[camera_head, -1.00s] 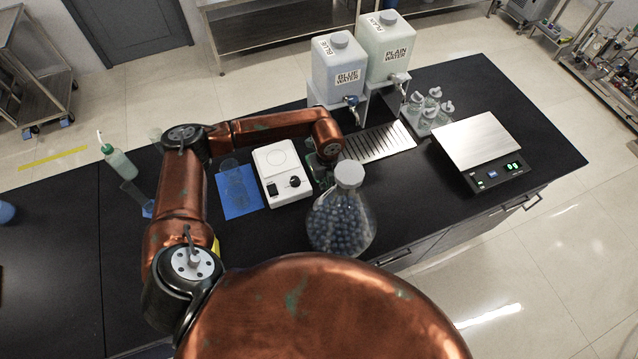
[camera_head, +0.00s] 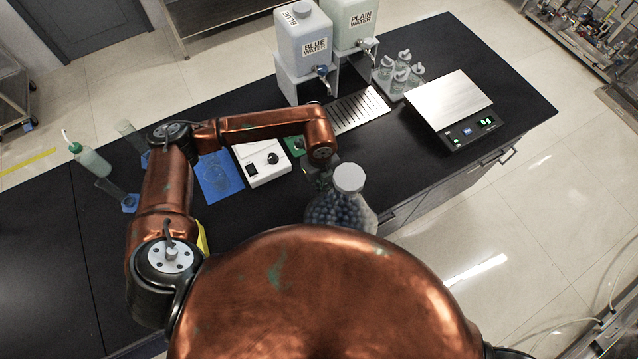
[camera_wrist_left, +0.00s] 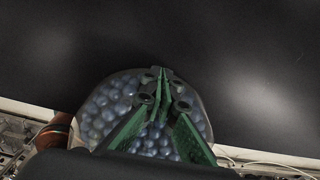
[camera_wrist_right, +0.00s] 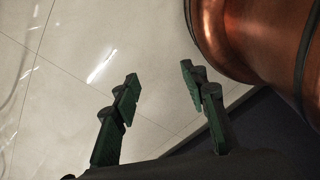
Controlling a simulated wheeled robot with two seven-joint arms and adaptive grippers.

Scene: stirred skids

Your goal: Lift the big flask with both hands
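The big flask (camera_head: 340,207) is clear and round-bodied, holds blue beads and has a pale cap (camera_head: 349,178). It shows at the counter's front edge in the head view; my copper body hides its base. My left gripper (camera_head: 322,180) is close against its left side. In the left wrist view the left gripper's green fingers (camera_wrist_left: 163,80) meet at the tips, in front of the bead-filled flask (camera_wrist_left: 100,108); no neck shows between them, and I cannot tell if they touch it. My right gripper (camera_wrist_right: 160,80) is open and empty above the floor, outside the head view.
A white stirrer (camera_head: 262,166) and blue mat (camera_head: 218,177) lie left of the flask. Blue and plain water jugs (camera_head: 303,45) stand behind. A scale (camera_head: 448,103) and small flasks (camera_head: 401,75) are at right. The dark counter (camera_head: 405,150) is clear between flask and scale.

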